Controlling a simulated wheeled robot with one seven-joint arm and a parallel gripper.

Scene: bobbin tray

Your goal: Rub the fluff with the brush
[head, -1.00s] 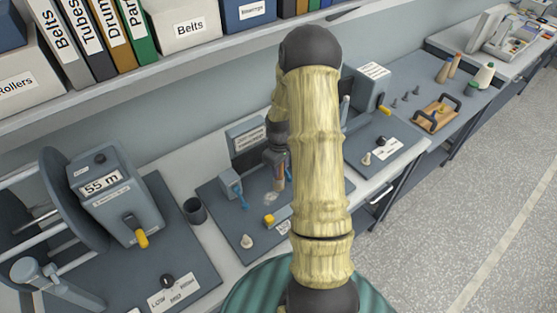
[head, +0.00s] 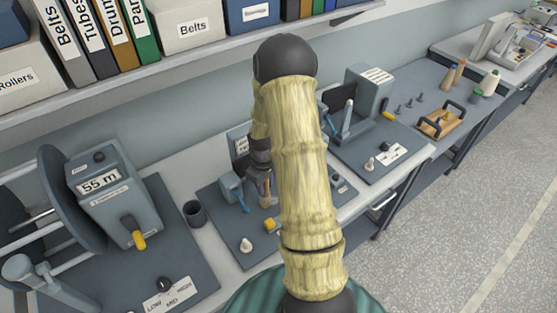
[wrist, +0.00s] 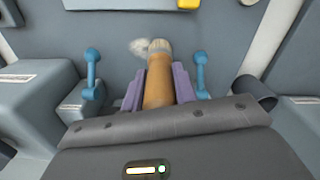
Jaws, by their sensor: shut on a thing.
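My gripper (wrist: 160,88) is shut on the brush (wrist: 159,92), with a purple finger on each side of its tan wooden handle. The pale bristle end (wrist: 159,46) points away from the wrist. The fluff (wrist: 140,47) is a small whitish tuft on the dark grey plate, just left of the bristles. The bristles overlap its right edge in the picture; I cannot tell if they touch. In the head view the brush (head: 267,198) points down at the plate, and my arm hides part of the area. I cannot make out the fluff there.
Blue levers (wrist: 92,72) and (wrist: 201,72) stand close on both sides of the gripper. A yellow knob (head: 270,225) and a pale knob (head: 246,245) sit near the plate's front. A dark cup (head: 195,213) stands to the left, beside the 55 m counter box (head: 118,205).

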